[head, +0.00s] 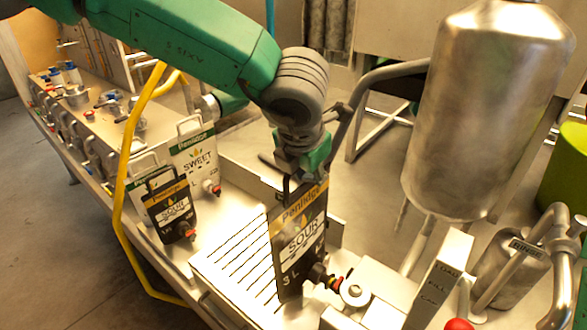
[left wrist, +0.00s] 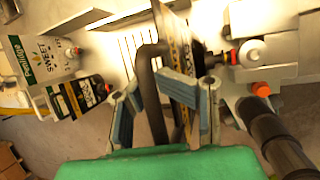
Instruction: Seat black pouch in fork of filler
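The black pouch (head: 300,245), labelled Penridge SOUR 3 L, stands upright over the right end of the slatted tray. Its spout with a red ring (head: 334,282) points right and meets the filler (head: 372,300); the fork itself is too small to make out. In the left wrist view the pouch (left wrist: 178,75) is edge-on and its spout reaches the filler head (left wrist: 255,50). My left gripper (head: 298,165) is above the pouch. My right gripper is not in view.
Another black SOUR pouch (head: 172,212) and a white SWEET pouch (head: 197,160) stand left of the slatted tray (head: 235,262). A yellow hose (head: 122,190) runs down in front. A steel tank (head: 485,110) and rinse pipe (head: 555,240) are at the right.

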